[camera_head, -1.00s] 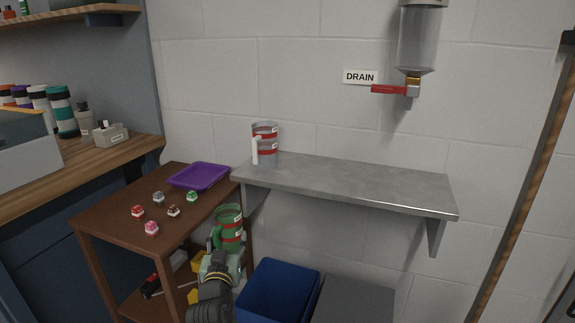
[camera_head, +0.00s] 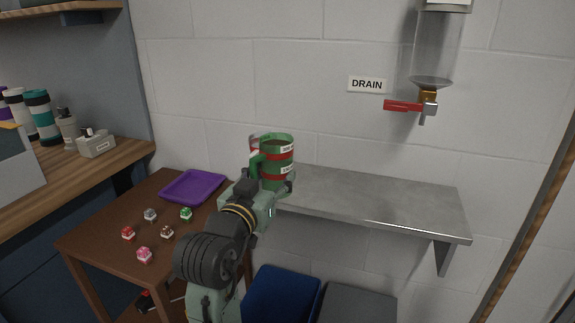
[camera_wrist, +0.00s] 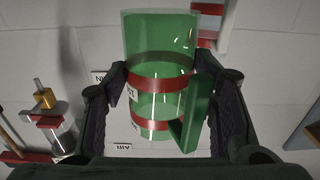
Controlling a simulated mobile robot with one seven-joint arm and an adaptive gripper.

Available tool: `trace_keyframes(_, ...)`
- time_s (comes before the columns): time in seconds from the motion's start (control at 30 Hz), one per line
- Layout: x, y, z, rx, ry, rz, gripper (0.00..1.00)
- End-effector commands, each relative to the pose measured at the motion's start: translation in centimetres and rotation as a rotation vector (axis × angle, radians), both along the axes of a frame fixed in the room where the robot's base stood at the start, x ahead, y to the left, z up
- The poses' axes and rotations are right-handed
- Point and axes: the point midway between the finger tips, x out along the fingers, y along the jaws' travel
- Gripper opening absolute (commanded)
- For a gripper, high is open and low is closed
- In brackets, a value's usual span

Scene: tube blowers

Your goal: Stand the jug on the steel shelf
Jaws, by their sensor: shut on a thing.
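A green see-through jug (camera_head: 277,153) with red bands and a green handle is upright in my gripper (camera_head: 263,183), in front of the left end of the steel shelf (camera_head: 385,200). The gripper hides the jug's base, so I cannot tell whether it touches the shelf. In the wrist view the jug (camera_wrist: 160,60) fills the space between the two fingers of my gripper (camera_wrist: 165,95), its handle near the right finger. The wrist picture looks upside down.
A second jug (camera_head: 253,144), pale with red bands, is mostly hidden behind the green one. A drain tap with a red lever (camera_head: 403,105) hangs above the shelf's right part. The shelf's middle and right are clear. A purple tray (camera_head: 192,187) lies on the brown table.

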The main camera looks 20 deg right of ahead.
Motion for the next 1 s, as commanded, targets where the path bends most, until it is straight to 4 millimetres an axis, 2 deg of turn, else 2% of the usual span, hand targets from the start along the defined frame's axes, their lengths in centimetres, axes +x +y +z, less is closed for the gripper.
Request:
trace_keyframes(0.03,1.2,-0.9,-0.1,0.0,0.006,-0.003,0.07)
trace_keyframes(0.2,4.8,-3.5,-0.4,0.0,0.004,-0.001,0.07)
trace_keyframes(0.4,7.4,-5.2,-0.9,0.001,0.001,0.001,0.07)
trace_keyframes(0.53,7.9,-5.4,-1.4,0.0,0.002,0.002,0.07)
trace_keyframes(0.8,7.9,-5.4,-4.4,0.0,0.001,0.003,0.07)
trace_keyframes(1.0,7.9,-5.4,-4.5,0.0,-0.001,0.003,0.07)
